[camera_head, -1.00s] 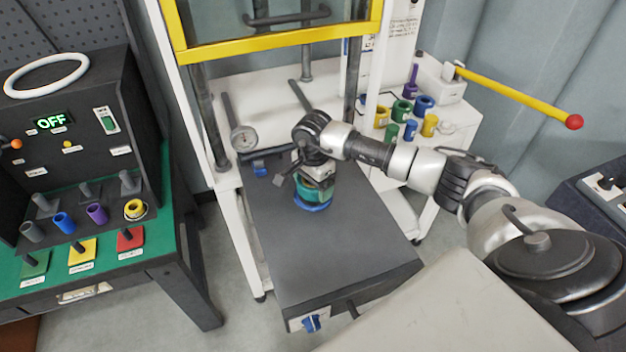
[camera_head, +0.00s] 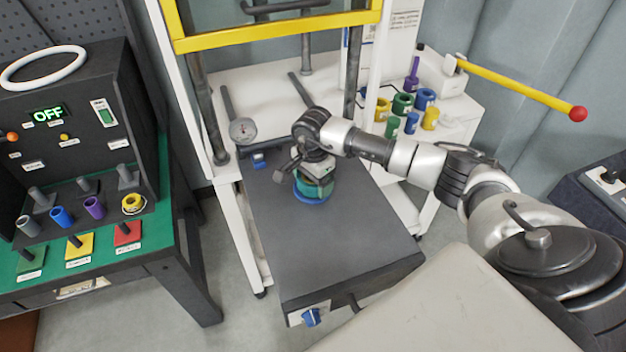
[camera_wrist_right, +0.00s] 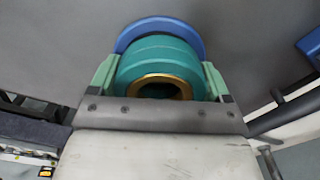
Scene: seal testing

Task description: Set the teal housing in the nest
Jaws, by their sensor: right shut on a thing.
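The teal housing (camera_head: 313,188) is a short round cylinder on the dark worktop. In the right wrist view the housing (camera_wrist_right: 155,60) shows a brass-coloured ring around a dark bore. My right gripper (camera_head: 317,174) is shut on it from above, with green finger pads on both sides in the wrist view (camera_wrist_right: 160,78). A blue round ring (camera_head: 311,200), which looks like the nest, shows around the housing's lower end. It also shows in the wrist view (camera_wrist_right: 150,27). I cannot tell whether the housing is fully seated in it. My left gripper is not in view.
The dark worktop (camera_head: 330,245) is clear in front of the housing. Coloured parts (camera_head: 402,104) stand on a white shelf at right. A control bench (camera_head: 100,262) is at left.

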